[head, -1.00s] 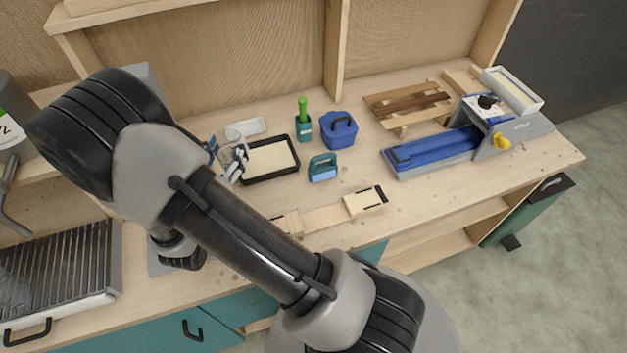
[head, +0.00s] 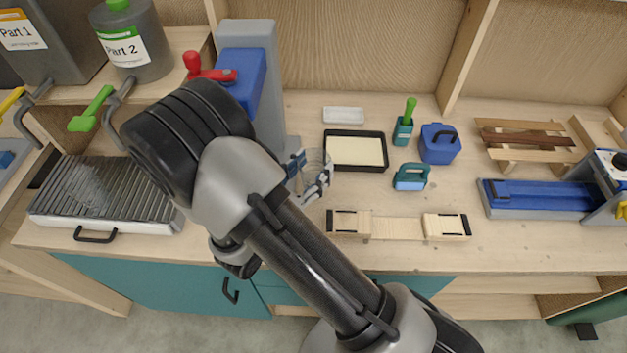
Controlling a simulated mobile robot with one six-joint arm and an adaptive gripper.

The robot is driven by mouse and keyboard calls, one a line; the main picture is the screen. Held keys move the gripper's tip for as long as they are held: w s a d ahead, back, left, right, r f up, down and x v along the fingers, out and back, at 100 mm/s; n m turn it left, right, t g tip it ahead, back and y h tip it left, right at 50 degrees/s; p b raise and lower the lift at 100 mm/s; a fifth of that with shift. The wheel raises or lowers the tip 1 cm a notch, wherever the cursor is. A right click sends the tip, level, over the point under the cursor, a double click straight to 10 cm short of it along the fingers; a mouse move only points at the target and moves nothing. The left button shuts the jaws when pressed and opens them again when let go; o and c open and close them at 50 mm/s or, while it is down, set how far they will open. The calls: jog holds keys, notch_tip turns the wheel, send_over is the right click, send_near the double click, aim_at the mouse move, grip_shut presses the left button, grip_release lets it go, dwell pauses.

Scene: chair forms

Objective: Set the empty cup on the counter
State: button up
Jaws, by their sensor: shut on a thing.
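A clear, see-through cup (head: 318,159) is held by my gripper (head: 312,182) near the middle of the head view. The gripper is shut on the cup, with a finger on either side of it. My arm hides part of the gripper's wrist. I see no contents in the cup, but it is small and hard to make out. The light wooden counter (head: 380,252) runs below and to the right. I cannot tell the exact gap between cup and counter.
A black-rimmed tray (head: 328,163) sits just right of the cup. A white dish (head: 343,115), teal holder (head: 403,131), blue box (head: 438,152) and teal-handled tool (head: 411,178) stand nearby. A blue-headed grey machine (head: 262,110) rises behind my arm. A grooved grey drain tray (head: 105,190) lies left.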

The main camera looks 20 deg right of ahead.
aim_at(307, 184)
jog(key=shift+f+b, duration=0.65)
jog(key=shift+f, duration=1.15)
jog(key=shift+f, duration=0.1)
jog(key=shift+f, duration=0.15)
jog(key=o, duration=0.8)
